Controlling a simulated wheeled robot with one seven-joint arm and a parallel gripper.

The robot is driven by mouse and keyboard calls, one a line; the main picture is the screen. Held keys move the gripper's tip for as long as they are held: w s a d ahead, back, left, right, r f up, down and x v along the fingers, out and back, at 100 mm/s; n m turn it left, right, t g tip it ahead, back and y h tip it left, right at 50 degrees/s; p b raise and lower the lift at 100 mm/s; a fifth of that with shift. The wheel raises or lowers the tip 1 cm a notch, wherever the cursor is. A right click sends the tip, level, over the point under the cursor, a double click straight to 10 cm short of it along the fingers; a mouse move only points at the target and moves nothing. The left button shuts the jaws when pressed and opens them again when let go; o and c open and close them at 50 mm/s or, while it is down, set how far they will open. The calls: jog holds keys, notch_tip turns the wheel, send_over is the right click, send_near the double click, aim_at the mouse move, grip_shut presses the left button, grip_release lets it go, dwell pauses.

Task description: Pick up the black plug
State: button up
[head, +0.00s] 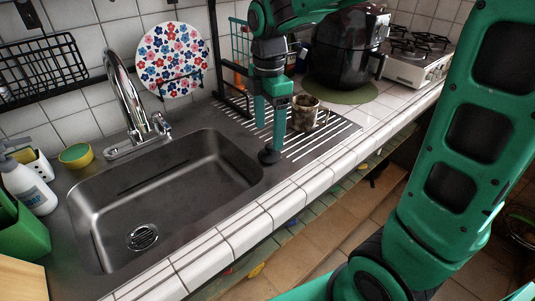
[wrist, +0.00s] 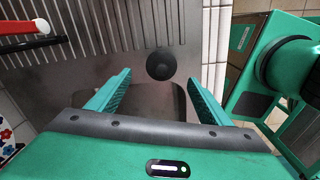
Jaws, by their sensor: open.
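The black plug (head: 268,157) is a small round knob-like piece on the grey steel surface, just right of the sink's right corner. In the wrist view the plug (wrist: 160,64) lies centred between and slightly beyond my fingertips, with space on both sides. My gripper (head: 270,136) points down over it, fingers apart and empty. In the wrist view both green fingers of my gripper (wrist: 157,78) show. The head view does not make clear how much height separates the fingertips from the plug.
A patterned mug (head: 305,113) stands on the ribbed drainboard close to the right of my gripper. The empty sink (head: 165,200) is to the left, with a faucet (head: 125,95) behind. A black pot-like appliance (head: 345,50) stands farther right. White tiles edge the counter's front.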

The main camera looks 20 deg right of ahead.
aim_at(269, 145)
jog(key=shift+s+f, duration=0.1)
jog(key=shift+f, duration=3.1)
jog(key=c, duration=1.1)
